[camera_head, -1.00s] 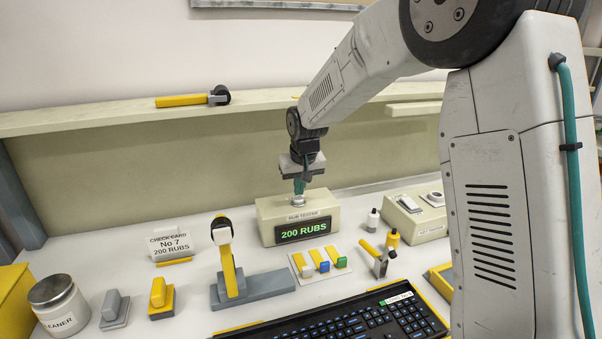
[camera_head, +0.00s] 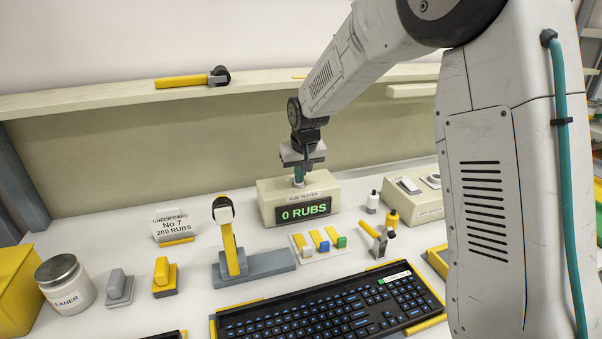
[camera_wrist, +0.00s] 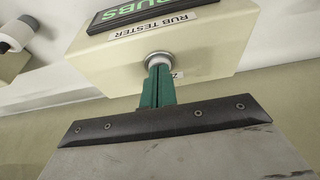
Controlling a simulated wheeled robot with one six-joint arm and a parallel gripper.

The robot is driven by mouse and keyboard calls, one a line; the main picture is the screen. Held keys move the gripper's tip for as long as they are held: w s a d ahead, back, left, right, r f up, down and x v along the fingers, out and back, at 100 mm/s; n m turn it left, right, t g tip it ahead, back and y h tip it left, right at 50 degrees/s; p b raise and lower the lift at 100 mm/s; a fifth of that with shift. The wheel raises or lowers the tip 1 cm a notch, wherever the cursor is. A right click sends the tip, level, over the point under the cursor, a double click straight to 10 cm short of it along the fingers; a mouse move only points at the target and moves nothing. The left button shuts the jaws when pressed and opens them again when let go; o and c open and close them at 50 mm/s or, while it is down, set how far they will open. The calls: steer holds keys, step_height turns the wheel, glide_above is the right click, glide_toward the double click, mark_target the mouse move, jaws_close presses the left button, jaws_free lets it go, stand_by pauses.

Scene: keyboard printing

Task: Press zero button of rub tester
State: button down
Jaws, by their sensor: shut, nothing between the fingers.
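The rub tester (camera_head: 333,190) is a cream box at the back of the bench, with a dark display (camera_head: 305,211) reading "0 RUBS" in green. My gripper (camera_head: 299,181) is shut and empty, pointing down at the top of the tester. In the wrist view the green fingertips (camera_wrist: 158,70) meet the round button (camera_wrist: 158,58) with its silver ring. They appear to touch it and cover part of it. A small label beside the button is mostly hidden behind the fingers.
A keyboard (camera_head: 330,308) lies in front, with coloured samples (camera_head: 318,241) behind it. A stand with a yellow arm (camera_head: 229,250) is left of the tester. A check card (camera_head: 172,225) reads "No 7, 200 RUBS".

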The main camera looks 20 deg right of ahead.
steer(key=shift+s+f, duration=0.15)
steer(key=w+v, duration=0.1)
steer(key=v, duration=1.3)
steer(key=shift+w+r, duration=0.3)
steer(key=shift+w, duration=0.1)
steer(key=s+d+f+g, duration=0.1)
steer(key=s, duration=1.8)
steer(key=s+d+f+g, duration=0.1)
steer(key=s+d+f, duration=0.1)
steer(key=s, duration=1.8)
steer(key=shift+s+d, duration=0.15)
steer(key=shift+s, duration=0.05)
